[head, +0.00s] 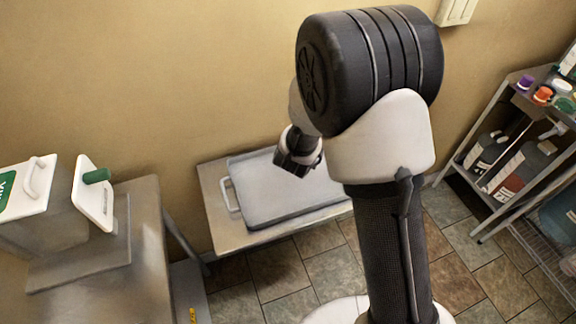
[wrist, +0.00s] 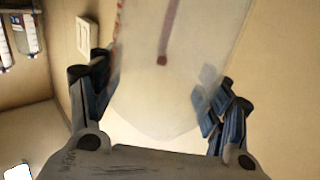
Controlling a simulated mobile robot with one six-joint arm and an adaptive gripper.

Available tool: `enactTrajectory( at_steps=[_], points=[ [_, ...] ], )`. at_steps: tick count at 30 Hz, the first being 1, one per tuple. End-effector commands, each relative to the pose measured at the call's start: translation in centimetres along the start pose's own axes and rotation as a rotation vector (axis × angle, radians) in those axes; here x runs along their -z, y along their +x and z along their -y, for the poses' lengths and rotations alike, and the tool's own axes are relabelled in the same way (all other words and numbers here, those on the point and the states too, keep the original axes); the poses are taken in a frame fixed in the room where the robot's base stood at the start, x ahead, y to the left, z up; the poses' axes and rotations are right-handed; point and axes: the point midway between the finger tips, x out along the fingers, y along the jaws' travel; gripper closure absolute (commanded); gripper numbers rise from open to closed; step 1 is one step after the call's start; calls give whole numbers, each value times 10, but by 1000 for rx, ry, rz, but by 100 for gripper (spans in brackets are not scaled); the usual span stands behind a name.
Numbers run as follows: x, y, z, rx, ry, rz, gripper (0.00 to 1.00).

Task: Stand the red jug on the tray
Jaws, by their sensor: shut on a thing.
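My gripper (wrist: 160,92) is shut on a pale, translucent vessel with red markings, which I take for the red jug (wrist: 178,95). It fills the space between the two fingers in the wrist view, with a dark red strip down its middle and red along its left edge. In the head view my gripper (head: 298,160) hangs above the grey tray (head: 250,205), and the jug cannot be made out there. The tray lies on a low metal table against the wall. My arm hides the tray's right end. No object shows on the visible part of the tray.
A shelf rack (head: 475,160) at right holds several bottles. The tiled floor (head: 285,270) in front of the low table is clear.

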Motion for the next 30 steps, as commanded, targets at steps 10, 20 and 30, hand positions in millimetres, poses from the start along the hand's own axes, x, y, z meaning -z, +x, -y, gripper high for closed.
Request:
enactTrajectory(
  at_steps=[10,20,30],
  points=[
    [13,-39,17,-352,-4,1,73],
    [-48,-48,17,-398,-7,3,73],
    [-132,-47,17,-397,-3,1,73]
  ],
)
